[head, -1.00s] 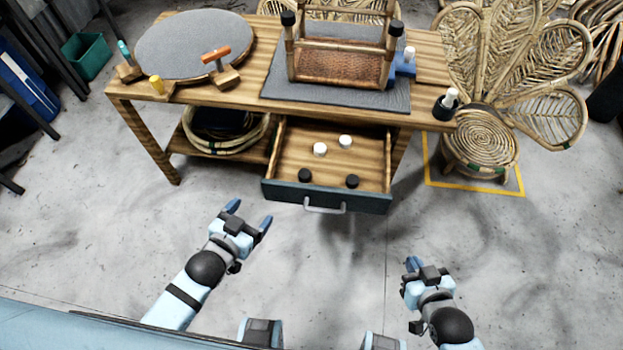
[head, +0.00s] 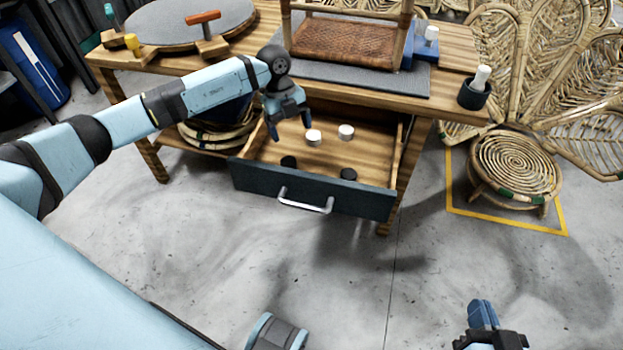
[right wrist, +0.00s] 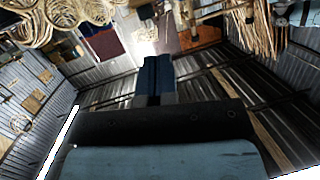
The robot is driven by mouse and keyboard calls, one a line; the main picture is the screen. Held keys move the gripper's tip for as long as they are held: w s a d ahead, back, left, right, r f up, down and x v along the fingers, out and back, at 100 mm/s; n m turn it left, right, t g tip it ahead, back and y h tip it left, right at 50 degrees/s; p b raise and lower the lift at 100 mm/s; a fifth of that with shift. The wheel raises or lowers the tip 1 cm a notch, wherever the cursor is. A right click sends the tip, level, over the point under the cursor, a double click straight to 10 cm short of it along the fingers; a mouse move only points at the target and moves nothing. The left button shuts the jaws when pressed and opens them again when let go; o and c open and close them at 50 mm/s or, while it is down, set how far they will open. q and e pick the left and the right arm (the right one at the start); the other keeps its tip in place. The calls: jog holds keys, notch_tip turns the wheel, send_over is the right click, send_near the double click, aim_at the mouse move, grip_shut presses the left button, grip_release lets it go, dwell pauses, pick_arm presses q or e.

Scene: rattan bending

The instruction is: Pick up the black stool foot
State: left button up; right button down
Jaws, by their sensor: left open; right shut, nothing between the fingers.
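Two black stool feet lie in the open drawer (head: 375,195) near its front: the left one (head: 288,162) and the right one (head: 348,174). Two white feet lie behind them, one (head: 313,137) left of the other (head: 346,131). My left gripper (head: 288,130) is open and empty, fingers pointing down over the left part of the drawer. It is near the left black foot; whether it is level with it is hard to tell. My right gripper (head: 482,318) is shut and empty, low at the bottom right; its closed fingers also show in the right wrist view (right wrist: 156,75).
The wooden workbench (head: 455,50) carries an upturned rattan stool (head: 345,45), a round grey disc and tools. A black cup (head: 474,93) stands at its right corner. A rattan chair (head: 515,165) stands at the right. The floor before the drawer is clear.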

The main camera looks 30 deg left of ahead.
pick_arm(q)
jog(key=w+a+y, duration=0.1)
jog(key=a, duration=0.1)
jog(key=b, duration=0.2)
send_over(289, 161)
jog(key=shift+n, duration=0.3)
jog(key=f, duration=0.7)
jog(key=shift+w+a+f, duration=0.15)
jog(key=shift+w+a, duration=0.15)
jog(key=shift+w, duration=0.1)
jog(key=f, duration=0.1)
jog(key=f+b, duration=0.1)
jog(key=f, duration=0.1)
jog(key=s+f+b, duration=0.1)
jog(key=f, duration=0.1)
jog(key=shift+d+f, duration=0.2)
jog(key=shift+f, duration=0.3)
pick_arm(e)
notch_tip(289, 161, up, 8)
jog(key=a+t+y, duration=0.2)
jog(key=t+y, duration=0.1)
jog(key=shift+a+f+t, duration=0.15)
jog(key=shift+f+t, duration=0.1)
jog(key=shift+t, duration=0.15)
pick_arm(q)
jog(key=c, duration=1)
